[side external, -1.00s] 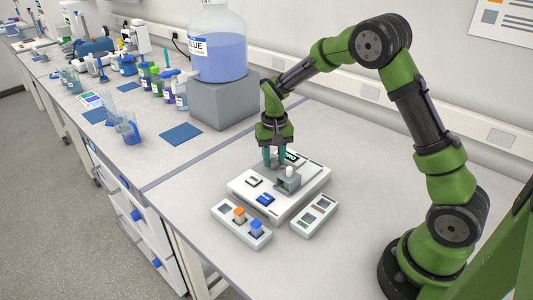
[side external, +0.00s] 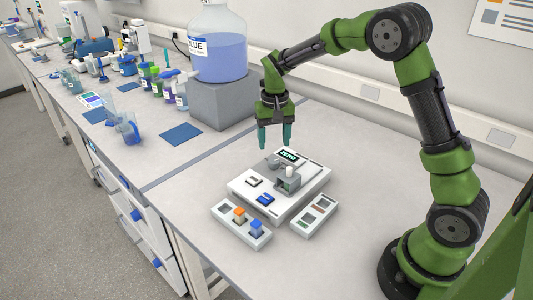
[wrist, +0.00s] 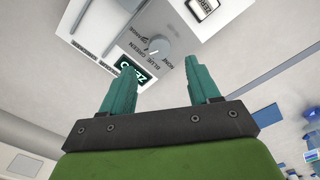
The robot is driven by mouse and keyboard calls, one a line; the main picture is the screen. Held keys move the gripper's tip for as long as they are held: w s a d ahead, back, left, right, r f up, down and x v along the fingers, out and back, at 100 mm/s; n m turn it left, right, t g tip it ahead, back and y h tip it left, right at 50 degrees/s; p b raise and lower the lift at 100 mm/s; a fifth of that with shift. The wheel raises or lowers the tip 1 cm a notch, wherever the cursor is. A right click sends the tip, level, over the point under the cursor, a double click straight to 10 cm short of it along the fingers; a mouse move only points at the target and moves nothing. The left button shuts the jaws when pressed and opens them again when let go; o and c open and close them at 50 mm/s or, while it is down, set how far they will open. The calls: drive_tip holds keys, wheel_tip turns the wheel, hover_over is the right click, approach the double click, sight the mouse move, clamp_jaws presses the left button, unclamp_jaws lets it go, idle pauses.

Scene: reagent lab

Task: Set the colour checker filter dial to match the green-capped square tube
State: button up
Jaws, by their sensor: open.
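The colour checker (side external: 305,184) is a white box on the bench, with a dark display reading ZERO (side external: 289,155). Its grey round filter dial (side external: 272,163) is near the back left; in the wrist view the dial (wrist: 160,46) has a white pointer mark aimed toward the lower left. Printed words beside it include BLUE, GREEN and NONE; I cannot tell surely which one it marks. My gripper (side external: 275,142) is open and empty above the dial, apart from it. I cannot make out a green-capped square tube; a white-topped piece (side external: 290,172) stands at the grey holder.
A white rack (side external: 224,212) in front holds an orange-capped tube (side external: 240,215) and a blue-capped tube (side external: 257,227). A flat tray (side external: 318,212) with coloured patches lies to its right. A grey block (side external: 222,103) bears a large blue-liquid bottle (side external: 218,55).

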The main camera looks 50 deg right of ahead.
sight(274, 160)
wheel_tip(274, 160, up, 11)
drive_tip(key=shift+f, duration=0.2)
